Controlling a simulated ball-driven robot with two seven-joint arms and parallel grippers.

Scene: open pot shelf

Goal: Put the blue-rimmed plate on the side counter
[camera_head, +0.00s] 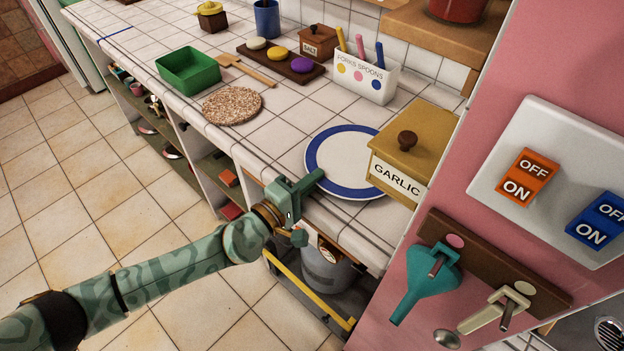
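The blue-rimmed plate (338,157) lies flat on the white tiled counter (280,140), close to its front edge. The yellow garlic box (409,158) hides part of its right side. My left gripper (308,207) is at the counter's front edge, just in front of and to the left of the plate. Its two fingers stand apart, one above the other, with nothing seen between them. The upper finger's tip appears close to the plate's rim; I cannot tell whether it touches. My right gripper is not in view.
A woven round mat (232,105), a green tub (188,71), a wooden spatula (246,70) and a forks-and-spoons box (365,78) stand farther back. Open shelves and a grey pot (325,270) are below the counter. A pink wall (480,225) with switches and hanging utensils closes the right.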

